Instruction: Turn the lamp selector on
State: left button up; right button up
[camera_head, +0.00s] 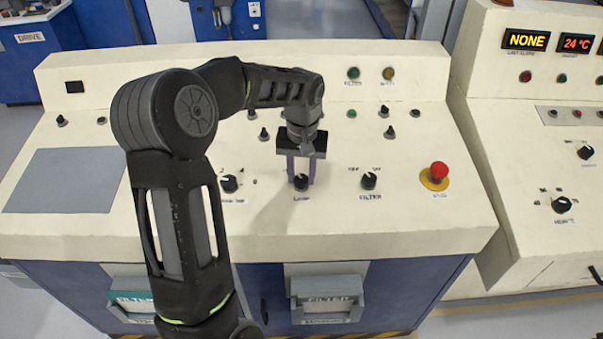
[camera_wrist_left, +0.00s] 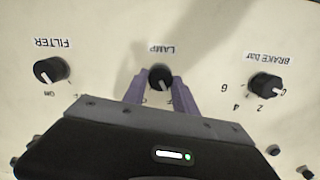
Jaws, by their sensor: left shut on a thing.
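The lamp selector is a small black knob (camera_head: 301,182) in the middle of the cream control panel, with a label below it. It also shows in the left wrist view (camera_wrist_left: 160,77), upside down under the word LAMP. My left gripper (camera_head: 302,172) points down at the panel, with its two purple fingers on either side of the knob, shut on it. In the wrist view the fingers (camera_wrist_left: 158,88) flank the knob, and its white pointer line faces the gripper body. The gripper body partly covers the position marks there. My right gripper is not in view.
The filter knob (camera_head: 369,180) is right of the lamp knob, and the brake knob (camera_head: 229,183) is left of it. A red emergency button (camera_head: 439,171) stands farther right. Small toggles and indicator lights (camera_head: 353,73) are behind. A grey plate (camera_head: 64,180) lies at the left.

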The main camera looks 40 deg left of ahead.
pick_arm(q)
grip_shut()
jog(key=shift+m, duration=0.4)
jog(key=m, duration=0.7)
jog(key=shift+d+m+y, duration=0.15)
jog(key=shift+m+y, duration=0.15)
jog(key=shift+y, duration=0.1)
jog(key=shift+m, duration=1.7)
jog(key=o, duration=0.9)
grip_release()
